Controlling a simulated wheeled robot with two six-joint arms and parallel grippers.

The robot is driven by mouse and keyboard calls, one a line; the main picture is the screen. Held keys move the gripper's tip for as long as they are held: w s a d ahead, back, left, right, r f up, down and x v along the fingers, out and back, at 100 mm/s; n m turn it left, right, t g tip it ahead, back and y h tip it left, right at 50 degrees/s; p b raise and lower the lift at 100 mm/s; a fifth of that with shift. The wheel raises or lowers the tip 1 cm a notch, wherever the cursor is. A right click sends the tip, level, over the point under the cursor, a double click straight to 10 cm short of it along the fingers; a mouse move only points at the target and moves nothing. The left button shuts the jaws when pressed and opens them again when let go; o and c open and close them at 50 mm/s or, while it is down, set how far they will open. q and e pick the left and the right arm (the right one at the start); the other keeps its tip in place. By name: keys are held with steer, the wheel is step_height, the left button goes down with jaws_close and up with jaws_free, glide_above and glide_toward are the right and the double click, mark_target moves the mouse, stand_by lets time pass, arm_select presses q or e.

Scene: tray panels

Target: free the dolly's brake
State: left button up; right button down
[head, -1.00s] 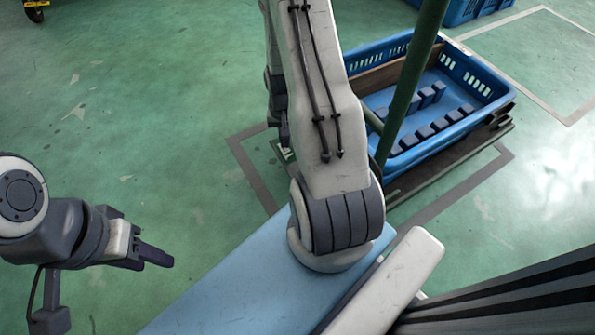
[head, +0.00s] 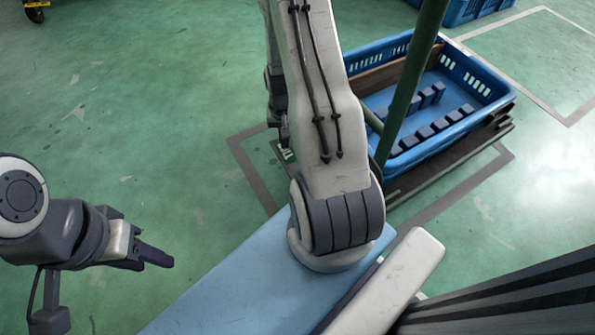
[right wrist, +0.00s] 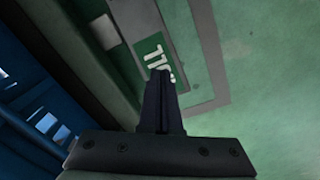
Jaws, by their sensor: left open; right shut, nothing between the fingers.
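In the right wrist view a dark edge (right wrist: 85,50) with a small pale block (right wrist: 104,31) runs beside the crate; I cannot tell whether the block is the brake. My right gripper (right wrist: 163,85) is shut and empty, above the floor by a green lettered label (right wrist: 156,57). Its fingertips are mostly hidden in the head view. My left gripper (head: 155,257) is open and empty at the left, over bare floor.
A grey floor outline (head: 455,195) surrounds the dolly. The crate holds several dark blue blocks (head: 425,132). Another blue crate (head: 465,10) stands at the top. A yellow-and-black wheeled thing (head: 36,8) is at the top left. The green floor at left is clear.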

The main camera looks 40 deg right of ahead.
steer(key=shift+f+b, duration=1)
steer(key=shift+f, duration=0.95)
stand_by(1.3)
steer(key=shift+r, duration=0.1)
step_height(320, 180, up, 7)
steer(key=p, duration=0.7)
steer(key=shift+p, duration=0.35)
